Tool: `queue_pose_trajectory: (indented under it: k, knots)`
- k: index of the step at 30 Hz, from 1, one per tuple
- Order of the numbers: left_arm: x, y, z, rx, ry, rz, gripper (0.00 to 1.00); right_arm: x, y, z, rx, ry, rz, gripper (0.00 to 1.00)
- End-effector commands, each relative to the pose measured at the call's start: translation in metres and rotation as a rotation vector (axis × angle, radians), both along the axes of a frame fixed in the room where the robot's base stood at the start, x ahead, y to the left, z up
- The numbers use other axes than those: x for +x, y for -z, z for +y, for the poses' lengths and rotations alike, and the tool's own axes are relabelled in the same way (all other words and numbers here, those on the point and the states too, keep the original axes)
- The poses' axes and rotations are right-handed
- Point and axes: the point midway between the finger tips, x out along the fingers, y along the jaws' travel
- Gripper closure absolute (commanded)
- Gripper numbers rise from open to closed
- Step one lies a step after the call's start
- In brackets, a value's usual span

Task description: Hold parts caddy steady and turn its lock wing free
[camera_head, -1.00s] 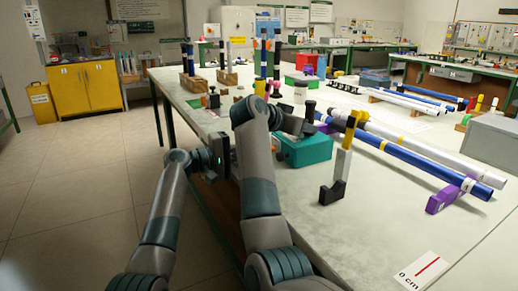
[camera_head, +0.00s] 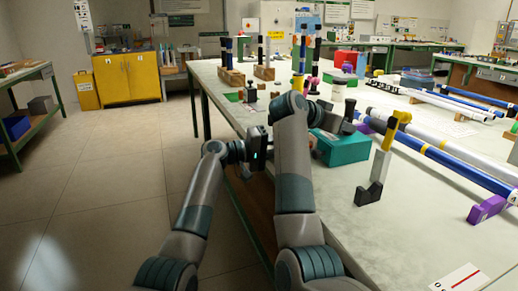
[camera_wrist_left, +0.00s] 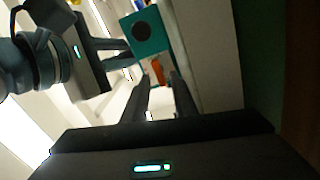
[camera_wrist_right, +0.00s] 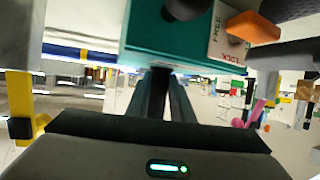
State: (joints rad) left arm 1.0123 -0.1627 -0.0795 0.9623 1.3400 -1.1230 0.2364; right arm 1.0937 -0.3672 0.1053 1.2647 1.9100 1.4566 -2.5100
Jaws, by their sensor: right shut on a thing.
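The parts caddy (camera_head: 345,150) is a teal box on the pale bench. My right gripper (camera_wrist_right: 161,75) is shut on its edge; the exact contact is partly hidden. The orange lock wing (camera_wrist_right: 252,27) stands out from the caddy's face, beside a white label reading FREE and LOCK and a dark round knob (camera_wrist_right: 184,6). In the left wrist view, the wing (camera_wrist_left: 157,70) lies just ahead of my left gripper (camera_wrist_left: 158,82), roughly in line with the gap between its open fingers. Whether they touch the wing is unclear. In the head view my right arm hides the left fingertips.
A black and white L-shaped stand with a yellow top (camera_head: 380,165) stands right of the caddy. Long blue and white rods (camera_head: 455,165) lie behind it on purple supports (camera_head: 488,209). Upright rods in wooden blocks (camera_head: 232,77) stand farther back. The front right bench is mostly clear.

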Motion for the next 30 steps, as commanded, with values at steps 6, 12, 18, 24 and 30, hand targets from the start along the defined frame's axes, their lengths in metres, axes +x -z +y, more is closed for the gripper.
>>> queue_pose_trajectory:
  k: [6, 12, 18, 24, 30]
  knots:
    - [0.0, -0.0009, 0.001, 0.068, -0.002, -0.198, 0.73, 0.0, -0.0012, 0.0002, -0.001, -0.001, -0.002, 1.0]
    - [-0.0015, -0.0035, 0.0, 0.129, 0.0, -0.385, 0.73, 0.0, -0.0011, 0.0001, -0.001, -0.001, -0.002, 1.0]
    - [-0.0027, -0.0053, -0.0005, 0.192, -0.001, -0.573, 0.73, 0.0, -0.001, 0.0002, -0.001, -0.001, -0.002, 1.0]
    - [-0.0047, -0.0075, -0.0008, 0.252, 0.0, -0.76, 0.73, 0.0001, -0.0008, 0.0001, 0.0, -0.001, -0.002, 1.0]
    - [-0.0066, -0.0085, -0.0019, 0.314, 0.0, -0.947, 0.73, 0.0001, -0.0005, 0.0001, -0.001, -0.001, -0.001, 1.0]
